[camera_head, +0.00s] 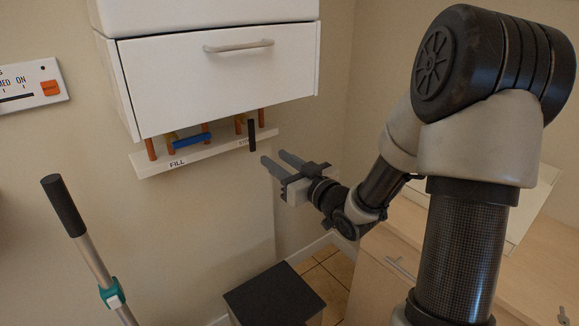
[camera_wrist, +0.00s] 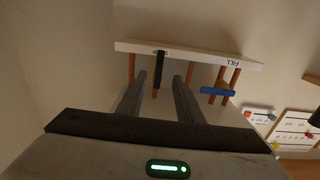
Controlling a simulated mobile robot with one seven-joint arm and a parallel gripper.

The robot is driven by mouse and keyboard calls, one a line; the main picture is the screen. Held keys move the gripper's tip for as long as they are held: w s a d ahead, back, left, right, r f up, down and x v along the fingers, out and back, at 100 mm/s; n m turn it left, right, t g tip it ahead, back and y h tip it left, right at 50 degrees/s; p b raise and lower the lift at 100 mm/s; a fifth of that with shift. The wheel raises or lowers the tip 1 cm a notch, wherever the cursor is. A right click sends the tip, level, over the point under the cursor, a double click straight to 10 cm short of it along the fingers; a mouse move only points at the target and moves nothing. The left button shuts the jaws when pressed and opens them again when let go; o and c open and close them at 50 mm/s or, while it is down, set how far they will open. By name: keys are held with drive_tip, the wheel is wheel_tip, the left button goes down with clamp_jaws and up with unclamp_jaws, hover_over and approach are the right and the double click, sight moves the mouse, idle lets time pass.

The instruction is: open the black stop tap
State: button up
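The black stop tap (camera_head: 251,134) has a slim black bar handle, standing roughly in line with its copper pipe in front of the white rail. It hides part of its label. In the wrist view, which is upside down, the black handle (camera_wrist: 159,72) appears between my two fingers. My gripper (camera_head: 274,157) is open and empty, just right of and below the handle in the head view, with a visible gap. In the wrist view my gripper (camera_wrist: 159,78) has its fingers either side of the handle in the picture; the depth between them is hard to tell.
A blue tap handle (camera_head: 193,139) lies across its pipe above the FILL label, left of the black one. A white drawer cabinet (camera_head: 220,75) hangs close above. A dark-topped box (camera_head: 273,294) stands below, a black-gripped pole (camera_head: 64,205) at left, a wooden counter (camera_head: 530,255) at right.

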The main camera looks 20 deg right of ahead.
drive_tip(key=shift+v, duration=2.35)
